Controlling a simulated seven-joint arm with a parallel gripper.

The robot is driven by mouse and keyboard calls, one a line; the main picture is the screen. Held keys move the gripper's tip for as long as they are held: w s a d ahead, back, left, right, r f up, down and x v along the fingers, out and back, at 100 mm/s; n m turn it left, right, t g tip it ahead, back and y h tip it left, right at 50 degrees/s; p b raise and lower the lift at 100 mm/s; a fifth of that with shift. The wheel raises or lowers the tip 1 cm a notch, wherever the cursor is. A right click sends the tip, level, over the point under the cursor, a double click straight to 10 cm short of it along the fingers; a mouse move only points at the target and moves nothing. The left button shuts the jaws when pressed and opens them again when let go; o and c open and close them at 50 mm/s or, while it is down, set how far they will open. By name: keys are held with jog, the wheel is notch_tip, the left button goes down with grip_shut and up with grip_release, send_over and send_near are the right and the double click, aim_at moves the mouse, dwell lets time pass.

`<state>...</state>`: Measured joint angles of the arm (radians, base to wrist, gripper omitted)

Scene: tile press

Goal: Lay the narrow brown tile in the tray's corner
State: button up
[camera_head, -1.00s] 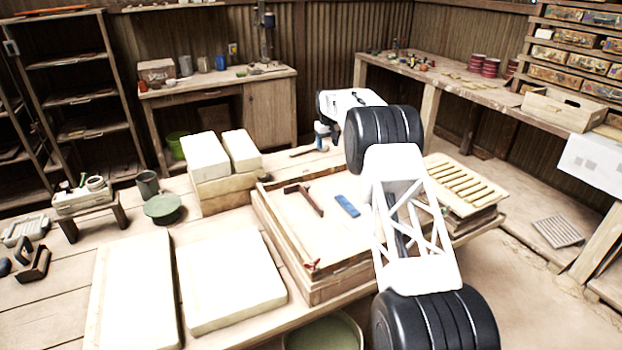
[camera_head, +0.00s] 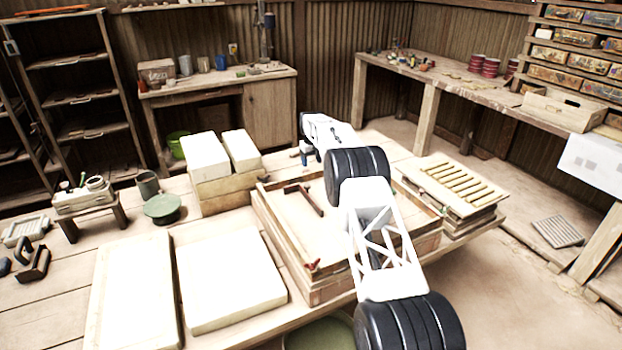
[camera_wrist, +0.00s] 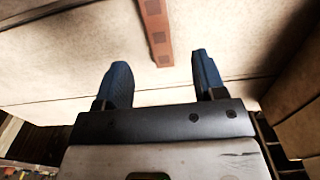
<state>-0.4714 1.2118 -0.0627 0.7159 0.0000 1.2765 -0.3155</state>
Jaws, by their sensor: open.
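The tray (camera_head: 289,270) is a shallow wooden-framed box with a pale floor, on the bench in the head view. A narrow brown piece (camera_head: 312,203) lies on its floor, with a short dark part beside its far end. In the wrist view a narrow brown strip (camera_wrist: 156,30) with small dark marks lies on a pale surface, just beyond my fingertips and apart from them. My gripper (camera_wrist: 161,66) is open and empty, its two blue fingers spread. In the head view my gripper (camera_head: 304,157) hangs by the tray's far edge; my arm hides the tray's right part.
Stacked pale blocks (camera_head: 222,170) stand left of the tray. Two large pale slabs (camera_head: 228,280) lie in front-left. A slatted rack (camera_head: 455,185) on a stack stands at the right. A green round dish (camera_head: 162,208) sits further left.

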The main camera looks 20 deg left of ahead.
jog(key=shift+f, duration=1.3)
jog(key=shift+d+f, duration=0.2)
jog(key=shift+f, duration=2.4)
jog(key=c, duration=1.1)
jog(key=shift+c, duration=0.2)
notch_tip(320, 180, up, 10)
